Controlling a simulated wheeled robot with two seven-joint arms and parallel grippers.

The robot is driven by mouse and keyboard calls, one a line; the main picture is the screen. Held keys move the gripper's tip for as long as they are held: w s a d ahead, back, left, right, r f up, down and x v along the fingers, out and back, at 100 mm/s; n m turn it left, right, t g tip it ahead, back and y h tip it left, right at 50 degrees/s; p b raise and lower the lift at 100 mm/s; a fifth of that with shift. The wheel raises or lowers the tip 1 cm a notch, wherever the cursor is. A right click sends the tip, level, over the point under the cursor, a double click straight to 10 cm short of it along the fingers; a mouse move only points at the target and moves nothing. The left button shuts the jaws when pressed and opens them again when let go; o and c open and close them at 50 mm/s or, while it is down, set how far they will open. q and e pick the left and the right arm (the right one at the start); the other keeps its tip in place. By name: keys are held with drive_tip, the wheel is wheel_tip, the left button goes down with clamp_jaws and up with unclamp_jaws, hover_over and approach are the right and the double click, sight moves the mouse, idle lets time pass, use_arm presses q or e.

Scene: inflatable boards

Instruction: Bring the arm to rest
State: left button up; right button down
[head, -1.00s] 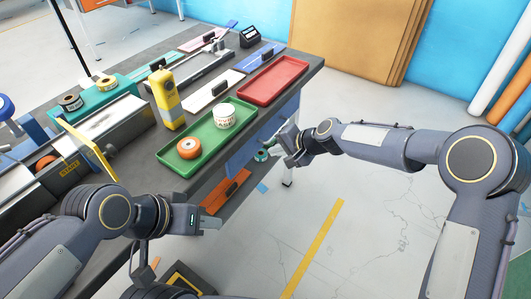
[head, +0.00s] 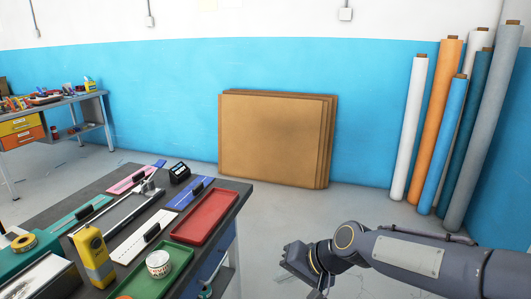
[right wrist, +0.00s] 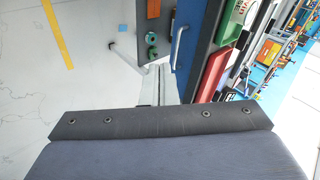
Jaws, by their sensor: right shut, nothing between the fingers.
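My right arm comes in from the right in the head view. Its gripper (head: 296,261) is shut and empty, held in the air to the right of the workbench (head: 232,206) and apart from it. The fingertips are small and partly dark there. In the right wrist view a dark bar of my own wrist fills the lower part, and no object shows in the jaws. My left arm and gripper are outside the head view.
On the bench are a red tray (head: 206,218), a green tray (head: 181,259) with a white tub (head: 158,264), and a yellow device (head: 94,257). Cardboard sheets (head: 275,140) lean on the wall; tall rolls (head: 440,125) stand right. Floor between is clear.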

drive_tip(key=s+d+r+t+h+p, duration=0.15)
drive_tip(key=s+d+r+p, duration=0.25)
drive_tip(key=s+d+r, duration=0.55)
drive_tip(key=s+d+f+h+p, duration=0.1)
drive_tip(key=s+d, duration=0.2)
drive_tip(key=s, duration=0.4)
drive_tip(key=s+d+f+h+p, duration=0.1)
drive_tip(key=s+d+p, duration=0.1)
drive_tip(key=s+d, duration=0.2)
drive_tip(key=s, duration=0.3)
drive_tip(key=shift+s+n, duration=0.2)
drive_tip(key=shift+n, duration=0.1)
drive_tip(key=shift+d, duration=0.1)
